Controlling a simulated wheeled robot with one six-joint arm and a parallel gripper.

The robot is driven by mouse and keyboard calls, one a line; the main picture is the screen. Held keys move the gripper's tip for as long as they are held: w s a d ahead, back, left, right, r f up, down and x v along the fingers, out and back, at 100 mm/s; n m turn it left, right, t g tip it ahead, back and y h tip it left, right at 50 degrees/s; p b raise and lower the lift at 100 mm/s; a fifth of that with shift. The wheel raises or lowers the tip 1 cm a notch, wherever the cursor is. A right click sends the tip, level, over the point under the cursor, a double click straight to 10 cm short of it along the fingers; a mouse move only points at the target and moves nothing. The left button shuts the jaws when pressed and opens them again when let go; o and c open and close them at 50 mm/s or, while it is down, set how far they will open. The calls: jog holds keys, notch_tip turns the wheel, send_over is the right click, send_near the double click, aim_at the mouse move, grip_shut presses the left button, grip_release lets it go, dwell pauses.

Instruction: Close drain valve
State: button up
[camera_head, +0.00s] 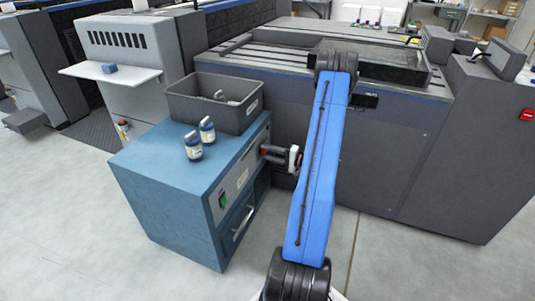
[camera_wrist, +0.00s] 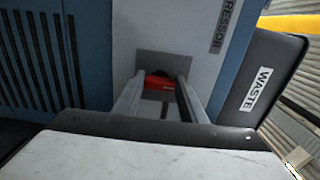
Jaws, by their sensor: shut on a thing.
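The drain valve's red handle (camera_wrist: 160,82) is in the wrist view, in front of a grey plate on the cabinet's light panel. My gripper (camera_wrist: 162,90) has one finger on each side of the red handle and is shut on it. In the head view my gripper (camera_head: 281,155) is at the right face of the blue cabinet (camera_head: 165,195), level with its upper panel. Only a little red shows there, and the valve body is mostly hidden by the fingers. The handle's exact angle is hard to tell.
A dark grey bin (camera_head: 205,108), labelled WASTE in the wrist view (camera_wrist: 275,85), stands on the cabinet. A large grey machine (camera_head: 400,155) stands behind my arm.

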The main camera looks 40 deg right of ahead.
jog(key=shift+f, duration=0.1)
dwell(0.3)
jog(key=o, duration=1.1)
jog(key=shift+s, duration=0.15)
jog(key=v, duration=1.7)
jog(key=shift+s, duration=0.1)
